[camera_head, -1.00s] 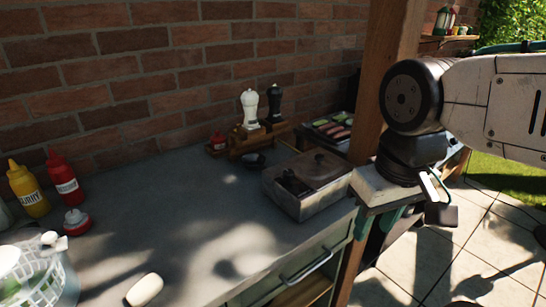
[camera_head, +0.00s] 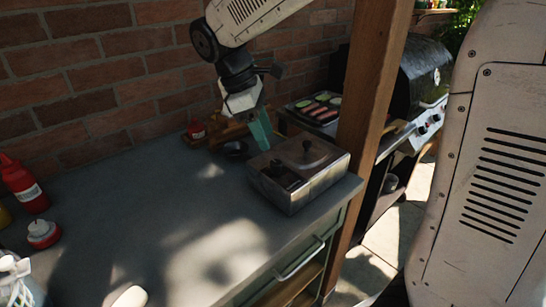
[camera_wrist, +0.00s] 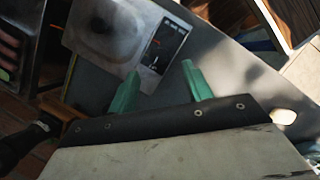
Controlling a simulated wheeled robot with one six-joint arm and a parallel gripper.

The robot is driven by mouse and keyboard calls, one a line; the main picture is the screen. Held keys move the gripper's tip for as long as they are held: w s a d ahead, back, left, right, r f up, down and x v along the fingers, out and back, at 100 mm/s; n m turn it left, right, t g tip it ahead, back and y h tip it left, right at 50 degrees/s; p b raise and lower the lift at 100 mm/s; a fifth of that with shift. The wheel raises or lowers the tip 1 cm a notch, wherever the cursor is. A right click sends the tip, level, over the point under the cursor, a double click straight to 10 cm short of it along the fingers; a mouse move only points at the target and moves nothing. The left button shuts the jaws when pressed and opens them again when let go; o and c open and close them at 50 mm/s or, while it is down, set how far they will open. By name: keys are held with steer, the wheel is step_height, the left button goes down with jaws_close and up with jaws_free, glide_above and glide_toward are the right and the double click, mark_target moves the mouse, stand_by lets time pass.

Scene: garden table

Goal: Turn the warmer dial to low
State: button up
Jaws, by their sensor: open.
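The warmer (camera_head: 325,185) is a metal box with a lid and a round knob on top, standing near the right end of the grey counter. In the wrist view, its metal lid (camera_wrist: 105,28) is at the upper left, beside a dark section (camera_wrist: 165,48) with small light marks. I cannot make out the dial's setting. My gripper (camera_head: 262,132) is above the counter just behind the warmer's left side, pointing down. In the wrist view, its green fingers (camera_wrist: 160,71) are spread apart and empty, with the dark section beyond them.
A wooden post (camera_head: 370,110) rises right of the warmer, with a grill (camera_head: 417,85) beyond. Red bottles stand at the left. The counter's middle is clear.

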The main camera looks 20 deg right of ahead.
mark_target(276, 162)
steer(key=shift+n, duration=0.3)
steer(key=x, duration=0.5)
steer(key=w+x, duration=0.1)
steer(key=x, duration=0.1)
steer(key=shift+s+a+f, duration=0.1)
steer(key=shift+f, duration=0.45)
steer(key=c, duration=1)
